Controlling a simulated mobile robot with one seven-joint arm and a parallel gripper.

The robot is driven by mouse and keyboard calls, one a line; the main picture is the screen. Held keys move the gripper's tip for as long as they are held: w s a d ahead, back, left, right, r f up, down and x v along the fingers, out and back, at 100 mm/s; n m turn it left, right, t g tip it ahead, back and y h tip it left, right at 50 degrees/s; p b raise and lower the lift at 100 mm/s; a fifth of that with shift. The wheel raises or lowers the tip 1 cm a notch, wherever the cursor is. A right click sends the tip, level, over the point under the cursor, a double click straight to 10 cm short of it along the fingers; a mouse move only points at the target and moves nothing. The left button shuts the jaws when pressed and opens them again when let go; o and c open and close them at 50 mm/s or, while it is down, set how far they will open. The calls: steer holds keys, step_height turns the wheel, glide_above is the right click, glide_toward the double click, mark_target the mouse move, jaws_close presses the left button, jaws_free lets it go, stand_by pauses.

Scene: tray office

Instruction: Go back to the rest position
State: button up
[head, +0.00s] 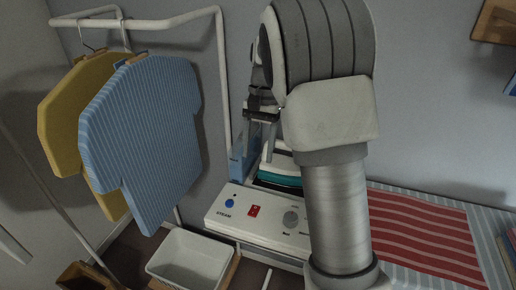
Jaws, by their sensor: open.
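My arm rises through the middle of the head view and hides much behind it. My gripper (262,113) shows partly at the left edge of the arm, pointing down. It is open, and I see nothing held in it. It is above and in front of a steam station in the picture, with a blue box and a teal-and-white iron (280,172) below it. How far it is from them I cannot tell.
The white steam station (250,222) has a blue button, a red switch and a knob. A red striped cloth (425,235) lies on the board at right. A rack (222,80) holds a yellow shirt (62,130) and a blue shirt (145,135). A white bin (195,262) stands below.

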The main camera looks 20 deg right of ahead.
steer(key=s+a+r+n+t, duration=0.1)
steer(key=s+r+n+t, duration=0.2)
steer(key=s+r, duration=0.6)
steer(key=s+a+f+n+t+h, duration=0.1)
steer(key=s+n+t, duration=0.3)
steer(key=s, duration=1)
steer(key=shift+s+f+t+h, duration=0.15)
steer(key=shift+f+t+h, duration=0.25)
steer(key=shift+t, duration=0.1)
